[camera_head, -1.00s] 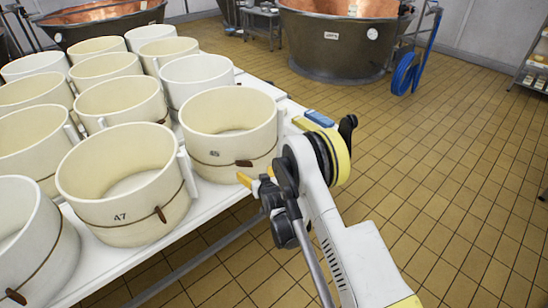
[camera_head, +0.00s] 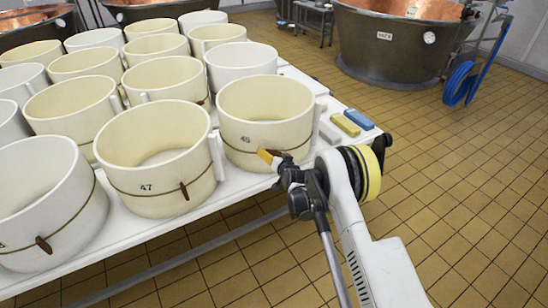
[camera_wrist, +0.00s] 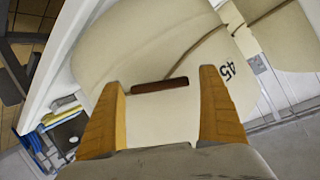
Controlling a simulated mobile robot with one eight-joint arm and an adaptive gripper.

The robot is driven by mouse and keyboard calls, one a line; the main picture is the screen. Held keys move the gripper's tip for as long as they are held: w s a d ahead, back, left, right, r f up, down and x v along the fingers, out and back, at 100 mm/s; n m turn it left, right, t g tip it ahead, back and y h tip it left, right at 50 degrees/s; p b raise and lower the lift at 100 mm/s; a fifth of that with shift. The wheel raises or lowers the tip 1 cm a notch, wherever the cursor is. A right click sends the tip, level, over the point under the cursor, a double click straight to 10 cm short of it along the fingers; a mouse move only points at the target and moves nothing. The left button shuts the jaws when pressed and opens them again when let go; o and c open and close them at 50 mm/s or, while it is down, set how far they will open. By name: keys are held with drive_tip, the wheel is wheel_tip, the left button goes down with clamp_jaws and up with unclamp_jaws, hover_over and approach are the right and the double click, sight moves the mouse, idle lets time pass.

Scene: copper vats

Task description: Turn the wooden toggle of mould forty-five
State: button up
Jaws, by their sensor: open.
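Mould forty-five (camera_head: 243,112) is a cream round tub at the table's front right, with a cord around it. Its number 45 also shows in the wrist view on the mould's wall (camera_wrist: 190,50). The dark brown wooden toggle (camera_wrist: 160,85) lies on the cord against the wall. My gripper (camera_wrist: 164,77) is open, with one orange-yellow finger on each side of the toggle's ends. I see a gap at each end. In the head view my gripper (camera_head: 268,157) is at the mould's front and largely hides the toggle.
Mould 47 (camera_head: 130,178) stands close to the left, and several more moulds fill the white table (camera_head: 120,225). A yellow block (camera_head: 345,125) and a blue block (camera_head: 359,119) lie to the right.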

drive_tip(key=shift+c, duration=0.2)
drive_tip(key=c, duration=1.1)
drive_tip(key=shift+c, duration=0.2)
drive_tip(key=n+h, duration=0.2)
drive_tip(key=n, duration=0.1)
drive_tip(key=shift+t, duration=0.3)
drive_tip(key=o, duration=1.2)
drive_tip(key=shift+s, duration=0.1)
